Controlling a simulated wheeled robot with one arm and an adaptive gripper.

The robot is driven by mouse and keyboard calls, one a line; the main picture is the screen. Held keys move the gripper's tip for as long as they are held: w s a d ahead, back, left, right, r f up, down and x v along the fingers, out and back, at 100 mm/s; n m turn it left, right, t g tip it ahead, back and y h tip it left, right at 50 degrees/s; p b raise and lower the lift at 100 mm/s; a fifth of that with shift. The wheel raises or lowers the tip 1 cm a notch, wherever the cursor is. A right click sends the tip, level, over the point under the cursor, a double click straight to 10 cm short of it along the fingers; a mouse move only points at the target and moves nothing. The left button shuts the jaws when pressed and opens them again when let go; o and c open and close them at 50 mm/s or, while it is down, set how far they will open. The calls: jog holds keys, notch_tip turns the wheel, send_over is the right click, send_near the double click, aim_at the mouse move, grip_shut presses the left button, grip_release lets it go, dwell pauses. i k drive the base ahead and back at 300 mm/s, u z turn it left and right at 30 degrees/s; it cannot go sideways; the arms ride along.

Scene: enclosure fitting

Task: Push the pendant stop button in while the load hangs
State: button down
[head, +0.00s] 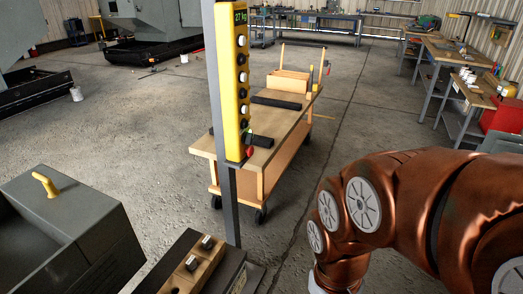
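The yellow pendant (241,75) is fixed upright on a grey post (215,70) near the picture's centre. A green readout (241,16) at its top shows 27 kg. A column of white and black buttons runs down its face. A red button (249,151), which looks like the stop button, is at the bottom. It seems to stick out, but it is too small to be sure. The hanging load and its hoist are not in view. My copper-coloured arm comes in from the right and bends down, well right of the pendant. My gripper is out of view below the bottom edge.
A wooden cart (284,130) with dark bars stands just behind the post. Workbenches (450,55) line the right. Between post and arm is open floor (315,150).

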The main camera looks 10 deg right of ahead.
aim_at(250, 150)
jog(key=z, duration=0.05)
jog(key=k, duration=0.65)
jog(key=u, duration=0.1)
jog(key=i, duration=1.1)
jog(key=u, duration=0.65)
